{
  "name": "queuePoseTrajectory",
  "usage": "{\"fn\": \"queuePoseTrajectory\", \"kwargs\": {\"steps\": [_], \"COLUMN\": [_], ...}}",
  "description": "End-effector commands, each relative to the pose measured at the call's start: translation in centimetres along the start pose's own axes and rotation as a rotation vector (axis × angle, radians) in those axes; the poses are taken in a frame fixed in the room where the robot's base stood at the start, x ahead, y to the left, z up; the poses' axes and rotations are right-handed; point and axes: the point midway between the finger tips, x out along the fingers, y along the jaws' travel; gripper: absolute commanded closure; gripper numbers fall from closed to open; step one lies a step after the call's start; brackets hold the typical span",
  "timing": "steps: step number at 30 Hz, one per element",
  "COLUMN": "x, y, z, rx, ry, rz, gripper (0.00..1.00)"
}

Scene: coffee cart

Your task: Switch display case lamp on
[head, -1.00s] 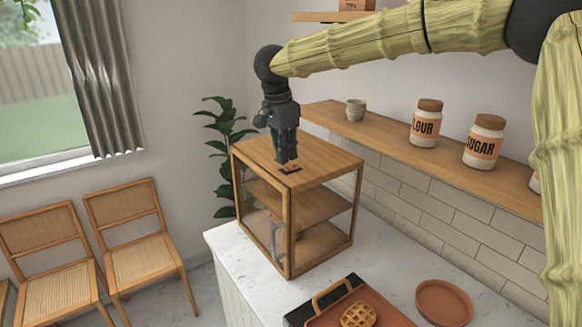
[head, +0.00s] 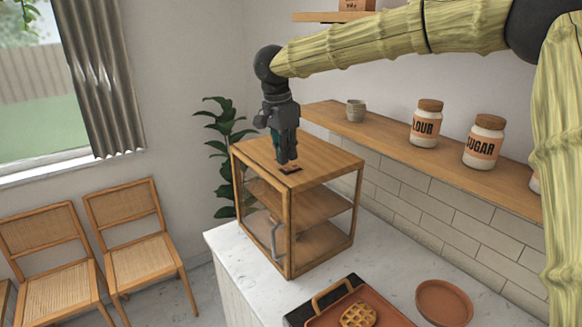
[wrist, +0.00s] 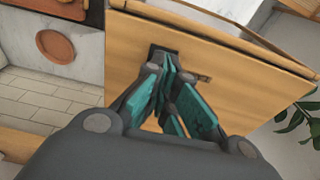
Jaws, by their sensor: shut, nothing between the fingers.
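The wooden display case (head: 325,172) stands on the white counter, with shelves inside and a curved handle on its front. A small dark switch plate (head: 291,170) is set in its top; the plate (wrist: 163,51) also shows in the wrist view, partly hidden by my fingers. My gripper (head: 287,163) points down over the case top, shut and empty, its tips right at the plate. In the wrist view my gripper (wrist: 168,62) has its teal-padded fingers together at the tips. I cannot tell whether the tips touch the switch. No lamp glow shows in the case.
A tray with a waffle (head: 358,314) and a terracotta plate (head: 444,302) lie on the counter in front. A wall shelf (head: 390,142) with a cup and jars runs along the right. A plant (head: 222,135) stands behind the case.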

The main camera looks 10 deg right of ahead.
Motion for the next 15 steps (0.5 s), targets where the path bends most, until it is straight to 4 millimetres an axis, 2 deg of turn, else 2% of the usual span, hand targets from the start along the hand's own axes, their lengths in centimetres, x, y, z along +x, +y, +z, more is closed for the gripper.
{"fn": "queuePoseTrajectory", "kwargs": {"steps": [15], "x": [0.59], "y": [0.0], "z": [0.1], "rx": [0.0], "ry": [0.0], "rz": [0.0], "gripper": [1.0]}}
